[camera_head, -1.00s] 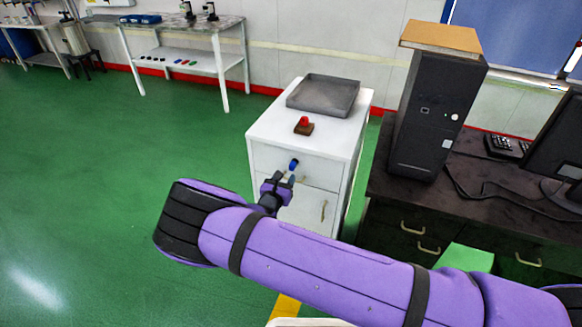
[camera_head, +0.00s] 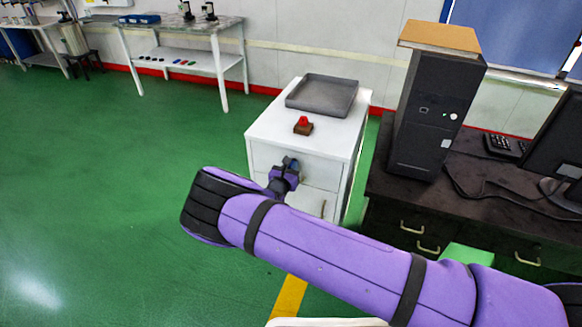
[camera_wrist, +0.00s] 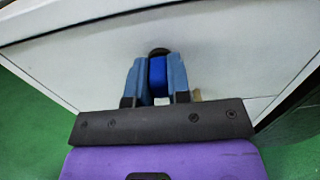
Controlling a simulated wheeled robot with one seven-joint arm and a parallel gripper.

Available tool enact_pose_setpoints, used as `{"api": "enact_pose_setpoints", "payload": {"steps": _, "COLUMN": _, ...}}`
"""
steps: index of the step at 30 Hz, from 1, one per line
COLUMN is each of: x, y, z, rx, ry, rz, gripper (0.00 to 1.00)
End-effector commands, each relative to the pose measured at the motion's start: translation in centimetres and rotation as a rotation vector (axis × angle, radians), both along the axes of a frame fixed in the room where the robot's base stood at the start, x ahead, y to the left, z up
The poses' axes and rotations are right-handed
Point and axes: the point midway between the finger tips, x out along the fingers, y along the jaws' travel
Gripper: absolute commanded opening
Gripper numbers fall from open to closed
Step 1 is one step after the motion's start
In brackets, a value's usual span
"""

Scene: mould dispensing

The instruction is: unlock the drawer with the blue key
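The blue key (camera_wrist: 158,70) sits at the dark round lock (camera_wrist: 158,52) on the front of the white drawer cabinet (camera_head: 270,126). My gripper (camera_wrist: 157,72) has one blue-grey finger on each side of the key's blue head. The fingers lie very close to it, and I cannot tell whether they press on it. In the head view my gripper (camera_head: 290,163) is at the upper drawer front (camera_head: 263,162) and mostly hides the key. The drawer looks closed.
A red button on a brown base (camera_head: 303,125) and a grey tray (camera_head: 324,94) are on the cabinet top. A dark desk (camera_head: 388,186) with a black computer tower (camera_head: 435,115) stands to the right. Green floor is free on the left.

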Motion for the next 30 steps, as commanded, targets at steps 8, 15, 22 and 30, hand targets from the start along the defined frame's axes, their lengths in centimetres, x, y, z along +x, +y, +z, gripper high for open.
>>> {"api": "enact_pose_setpoints", "payload": {"steps": 8, "x": -0.02, "y": -0.02, "z": 0.00, "rx": -0.011, "ry": 0.004, "rz": 0.000, "gripper": 0.00}}
{"api": "enact_pose_setpoints", "payload": {"steps": 15, "x": 0.00, "y": 0.02, "z": 0.01, "rx": -0.093, "ry": 0.034, "rz": -0.001, "gripper": 0.00}}
{"api": "enact_pose_setpoints", "payload": {"steps": 22, "x": 0.02, "y": 0.09, "z": 0.02, "rx": -0.263, "ry": 0.094, "rz": 0.000, "gripper": 0.00}}
{"api": "enact_pose_setpoints", "payload": {"steps": 30, "x": 0.03, "y": 0.18, "z": -0.04, "rx": -0.504, "ry": 0.182, "rz": 0.001, "gripper": 0.00}}
